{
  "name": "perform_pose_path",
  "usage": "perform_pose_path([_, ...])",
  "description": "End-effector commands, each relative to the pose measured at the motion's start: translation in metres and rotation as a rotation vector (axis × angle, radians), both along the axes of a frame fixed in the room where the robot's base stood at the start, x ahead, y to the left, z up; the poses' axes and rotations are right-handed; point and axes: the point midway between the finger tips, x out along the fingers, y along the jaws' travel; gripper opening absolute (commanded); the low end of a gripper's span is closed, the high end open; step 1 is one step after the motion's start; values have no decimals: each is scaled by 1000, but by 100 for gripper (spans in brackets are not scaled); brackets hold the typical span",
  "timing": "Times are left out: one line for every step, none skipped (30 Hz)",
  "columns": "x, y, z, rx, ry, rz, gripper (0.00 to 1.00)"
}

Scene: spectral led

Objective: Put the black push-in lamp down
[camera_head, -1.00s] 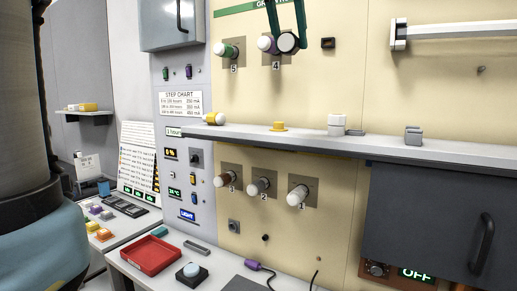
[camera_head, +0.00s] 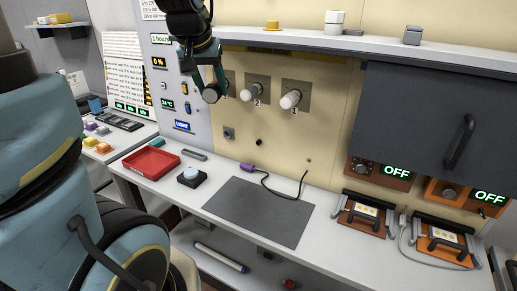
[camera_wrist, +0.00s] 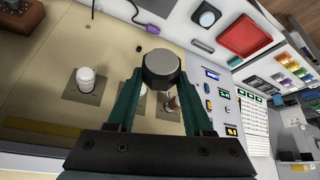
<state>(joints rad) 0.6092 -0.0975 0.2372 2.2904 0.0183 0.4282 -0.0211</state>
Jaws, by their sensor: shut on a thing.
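The black push-in lamp (camera_head: 211,96) has a dark body and a round pale grey face. My gripper (camera_head: 213,85), with green fingers, is shut on it and holds it in the air in front of the panel, at the left end of the lower lamp row. In the wrist view, the lamp (camera_wrist: 162,66) sits between the tips of my gripper (camera_wrist: 160,80), its grey face showing and its sides partly hidden by the fingers. Below it in the head view is the white bench (camera_head: 335,235) with a dark grey mat (camera_head: 260,212).
A red tray (camera_head: 151,163), a pale-blue button on a black base (camera_head: 191,176) and a purple-ended cable (camera_head: 248,168) lie on the bench. A shelf (camera_head: 330,43) overhangs the lamp row. Two orange devices (camera_head: 445,245) stand right. The mat is clear apart from cable along its edge.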

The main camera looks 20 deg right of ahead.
Motion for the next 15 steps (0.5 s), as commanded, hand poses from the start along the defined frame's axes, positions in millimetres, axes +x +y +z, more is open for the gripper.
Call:
perform_pose_path([4,13,-28,5,12,30,0])
perform_pose_path([7,18,-39,4,10,44,0])
perform_pose_path([11,25,-54,5,7,59,0])
perform_pose_path([13,30,-64,7,6,70,0])
perform_pose_path([16,35,-74,9,4,82,0])
perform_pose_path([20,42,-87,13,1,97,0])
perform_pose_path([22,47,-97,15,2,109,0])
perform_pose_path([24,53,-106,20,0,120,0])
perform_pose_path([27,60,-118,24,-1,136,0])
perform_pose_path([29,65,-128,27,-1,148,0])
perform_pose_path([31,71,-137,31,-1,160,0])
perform_pose_path([33,79,-149,35,-1,178,0])
perform_pose_path([35,85,-158,38,-1,191,0])
perform_pose_path([37,90,-167,41,-1,203,0])
perform_pose_path([39,97,-180,44,1,220,0])
